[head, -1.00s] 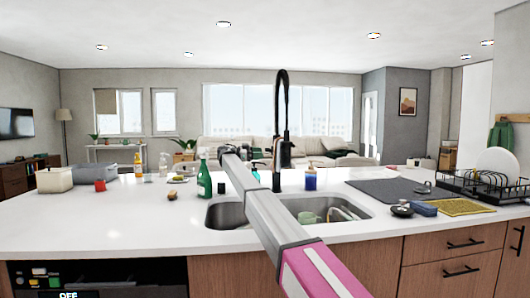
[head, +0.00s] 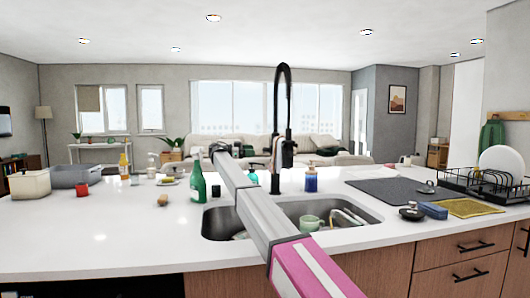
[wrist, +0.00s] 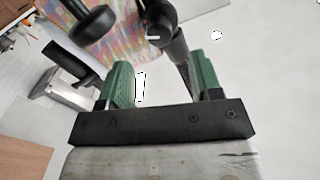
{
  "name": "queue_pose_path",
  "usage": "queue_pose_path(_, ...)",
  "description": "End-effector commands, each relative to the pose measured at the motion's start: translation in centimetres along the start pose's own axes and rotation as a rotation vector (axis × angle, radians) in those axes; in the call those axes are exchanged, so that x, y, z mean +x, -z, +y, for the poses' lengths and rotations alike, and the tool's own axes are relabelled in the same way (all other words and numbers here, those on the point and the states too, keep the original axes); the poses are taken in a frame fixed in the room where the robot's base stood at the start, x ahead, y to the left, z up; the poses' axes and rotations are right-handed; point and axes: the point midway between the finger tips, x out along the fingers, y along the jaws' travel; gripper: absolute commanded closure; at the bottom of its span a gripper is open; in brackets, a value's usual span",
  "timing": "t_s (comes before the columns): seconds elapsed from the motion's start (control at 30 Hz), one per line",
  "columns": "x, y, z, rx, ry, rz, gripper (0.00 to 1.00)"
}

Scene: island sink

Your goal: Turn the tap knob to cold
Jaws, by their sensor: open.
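The black tap (head: 283,110) stands behind the double sink in the head view, with a tall arched spout. Its knob is too small to tell apart in the head view. My gripper (wrist: 160,78) shows in the wrist view with its two green fingers spread and nothing clasped. Black tap parts (wrist: 163,22) lie just beyond and partly between the fingertips, one running down toward the right finger. Another black rounded part (wrist: 92,22) is at the upper left. I cannot tell which part is the knob, nor whether a finger touches it. In the head view my arm hides the gripper.
The sink (head: 335,210) holds a green mug (head: 312,222) and other dishes. A green bottle (head: 198,183) stands left of my arm, and a blue bottle (head: 311,180) stands right of the tap. A dish rack (head: 480,185) is at the right. The left counter front is clear.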

Motion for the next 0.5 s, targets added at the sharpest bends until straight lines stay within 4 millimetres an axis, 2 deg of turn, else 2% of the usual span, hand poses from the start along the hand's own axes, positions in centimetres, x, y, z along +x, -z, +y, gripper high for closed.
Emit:
queue_pose_path(0.3, 5.7, 0.0, 0.1, 0.0, -0.001, 0.001, 0.41)
queue_pose_path(0.5, 7.9, 0.0, 0.0, 0.0, 0.0, 0.0, 0.41)
